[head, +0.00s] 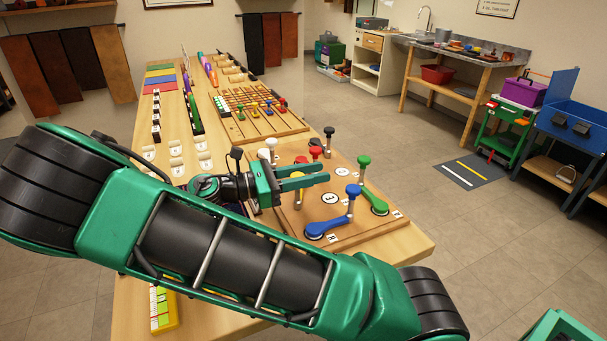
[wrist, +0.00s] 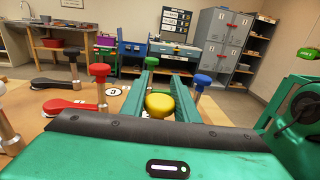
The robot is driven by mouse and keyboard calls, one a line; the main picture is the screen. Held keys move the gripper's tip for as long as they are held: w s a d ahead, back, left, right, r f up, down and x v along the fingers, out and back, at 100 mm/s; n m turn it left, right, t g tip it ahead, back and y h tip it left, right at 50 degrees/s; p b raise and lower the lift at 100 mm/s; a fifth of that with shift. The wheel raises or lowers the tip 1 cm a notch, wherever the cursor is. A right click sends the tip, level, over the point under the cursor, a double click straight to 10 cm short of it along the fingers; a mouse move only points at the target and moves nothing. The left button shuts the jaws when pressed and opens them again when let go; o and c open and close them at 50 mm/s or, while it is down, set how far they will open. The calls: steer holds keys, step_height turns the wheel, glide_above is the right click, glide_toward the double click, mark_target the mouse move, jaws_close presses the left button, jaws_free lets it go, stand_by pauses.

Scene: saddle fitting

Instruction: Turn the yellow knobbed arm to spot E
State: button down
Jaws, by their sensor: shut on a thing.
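The yellow knob (wrist: 160,104) of the knobbed arm sits between my two green fingers in the wrist view. My gripper (head: 318,173) is shut on it, over the left part of the wooden board (head: 375,232). Spot E cannot be made out. One round white spot (head: 331,197) lies on the board just below my fingertips, and another (head: 342,172) lies to their right.
Other knobbed arms stand close by: blue (head: 325,229), green (head: 375,204), red (head: 315,151), black (head: 329,133) and white (head: 270,143). The red and blue knobs flank my fingers in the wrist view. A colored bead-and-groove board (head: 290,128) lies farther back on the table.

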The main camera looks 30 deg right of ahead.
steer(key=shift+w+a, duration=0.1)
steer(key=shift+w, duration=0.1)
stand_by(0.3)
steer(key=c, duration=1.4)
jaws_free()
steer(key=shift+c, duration=0.2)
steer(key=shift+s, duration=0.1)
steer(key=v, duration=1.1)
